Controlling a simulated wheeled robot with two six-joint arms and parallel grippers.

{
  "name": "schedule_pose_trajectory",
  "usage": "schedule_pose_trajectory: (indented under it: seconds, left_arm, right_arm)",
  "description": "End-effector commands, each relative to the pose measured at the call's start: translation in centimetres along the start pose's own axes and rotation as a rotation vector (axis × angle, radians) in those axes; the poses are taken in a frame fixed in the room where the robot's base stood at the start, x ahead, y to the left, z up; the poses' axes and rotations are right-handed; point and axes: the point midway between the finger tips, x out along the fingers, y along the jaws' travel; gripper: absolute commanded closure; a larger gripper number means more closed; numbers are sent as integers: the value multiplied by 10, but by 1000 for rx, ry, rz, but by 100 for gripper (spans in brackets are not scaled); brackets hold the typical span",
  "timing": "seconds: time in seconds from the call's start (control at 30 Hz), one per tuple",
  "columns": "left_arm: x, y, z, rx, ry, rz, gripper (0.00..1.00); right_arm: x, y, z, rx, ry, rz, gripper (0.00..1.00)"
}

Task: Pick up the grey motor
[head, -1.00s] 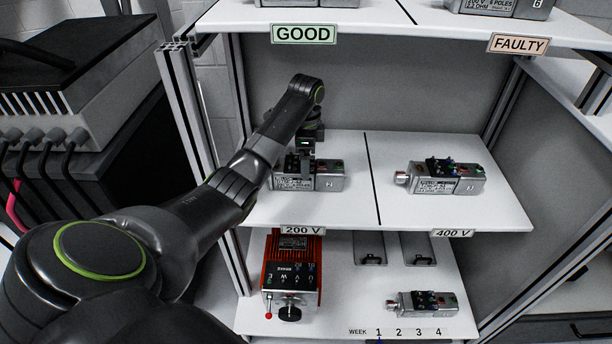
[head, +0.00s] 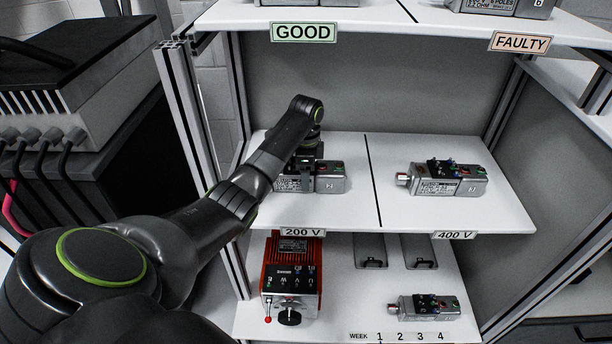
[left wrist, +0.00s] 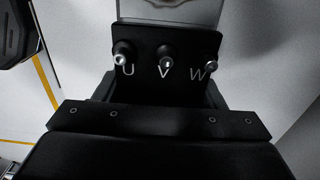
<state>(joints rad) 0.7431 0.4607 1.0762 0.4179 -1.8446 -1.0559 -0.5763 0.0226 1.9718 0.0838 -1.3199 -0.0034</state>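A grey motor (head: 328,177) lies on the 200 V side of the middle shelf, with my left gripper (head: 304,168) right over its left part, hiding some of it. In the left wrist view a black terminal plate (left wrist: 165,52) marked U, V, W with three metal posts sits close in front of the dark gripper body. I cannot tell whether the fingers grip the motor. A second grey motor (head: 447,179) lies on the 400 V side, and a third (head: 428,306) on the bottom shelf. My right gripper is not in view.
A red test box (head: 291,272) with knobs stands on the bottom shelf, left. The upper shelf's front edge (head: 400,37), with GOOD and FAULTY labels, overhangs the middle shelf (head: 440,212). An aluminium post (head: 190,125) stands left. The space between the two middle-shelf motors is clear.

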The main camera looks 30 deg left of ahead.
Motion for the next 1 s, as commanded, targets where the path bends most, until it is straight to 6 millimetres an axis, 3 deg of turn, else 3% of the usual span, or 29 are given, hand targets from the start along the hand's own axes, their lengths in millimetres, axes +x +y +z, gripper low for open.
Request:
schedule_pose_trajectory:
  seconds: [0.03,0.23,0.57,0.77,1.0]
  left_arm:
    - [0,0,0,0,0,0,53]
    - [-4,-2,-1,1,2,-6,77]
    - [-10,-2,-1,1,2,-6,77]
    - [-37,-2,-1,2,3,-10,77]
    - [-84,-2,-1,1,3,-10,77]
  right_arm:
    - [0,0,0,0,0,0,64]
    - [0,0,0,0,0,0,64]
    - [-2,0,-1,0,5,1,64]
    - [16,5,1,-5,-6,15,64]
    - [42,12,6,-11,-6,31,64]
